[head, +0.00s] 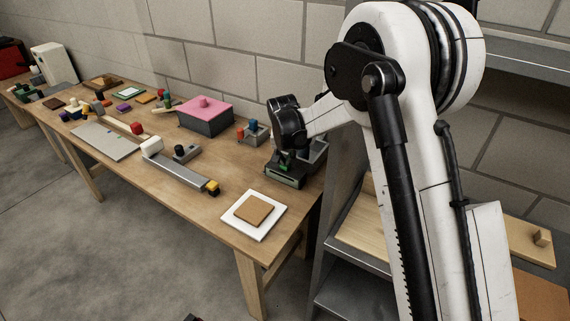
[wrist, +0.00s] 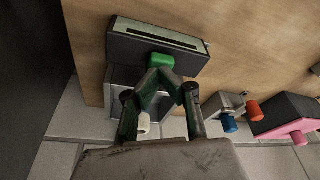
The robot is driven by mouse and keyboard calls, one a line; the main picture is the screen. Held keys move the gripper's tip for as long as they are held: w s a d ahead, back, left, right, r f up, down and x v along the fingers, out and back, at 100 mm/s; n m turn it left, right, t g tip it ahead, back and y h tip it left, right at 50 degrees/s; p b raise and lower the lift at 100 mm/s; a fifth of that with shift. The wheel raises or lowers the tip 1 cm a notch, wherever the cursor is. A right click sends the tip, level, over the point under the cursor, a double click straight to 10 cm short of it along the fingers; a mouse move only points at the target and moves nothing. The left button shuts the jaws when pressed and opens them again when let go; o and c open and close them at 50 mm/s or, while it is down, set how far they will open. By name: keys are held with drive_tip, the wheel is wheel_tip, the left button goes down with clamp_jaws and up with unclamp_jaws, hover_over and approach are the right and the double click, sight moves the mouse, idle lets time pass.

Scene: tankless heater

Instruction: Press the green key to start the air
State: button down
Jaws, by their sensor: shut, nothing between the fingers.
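The green key (wrist: 160,61) is a small rounded block on the near side of a dark grey box with a slot in its top (wrist: 155,38). In the head view this box (head: 287,181) stands at the right end of the wooden table, below my arm. My gripper (wrist: 160,76) is shut and empty. Its fingertips are right at the green key in the wrist view and overlap its lower edge; I cannot tell whether they touch it. In the head view my gripper (head: 283,160) is mostly hidden by my wrist.
A grey box (wrist: 122,77) stands close beside the slotted box, partly behind my fingers. A small fixture with red and blue knobs (head: 252,132) and a pink-topped box (head: 204,109) stand to the left. A white plate with a brown square (head: 238,222) lies in front.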

sight(285, 166)
drive_tip(key=shift+f, duration=0.25)
idle(0.4)
drive_tip(key=shift+f+b, duration=0.35)
drive_tip(key=shift+b, duration=0.1)
drive_tip(key=shift+f, duration=0.25)
drive_tip(key=shift+r, duration=0.15)
drive_tip(key=shift+r+p, duration=1)
drive_tip(key=shift+r, duration=1.9)
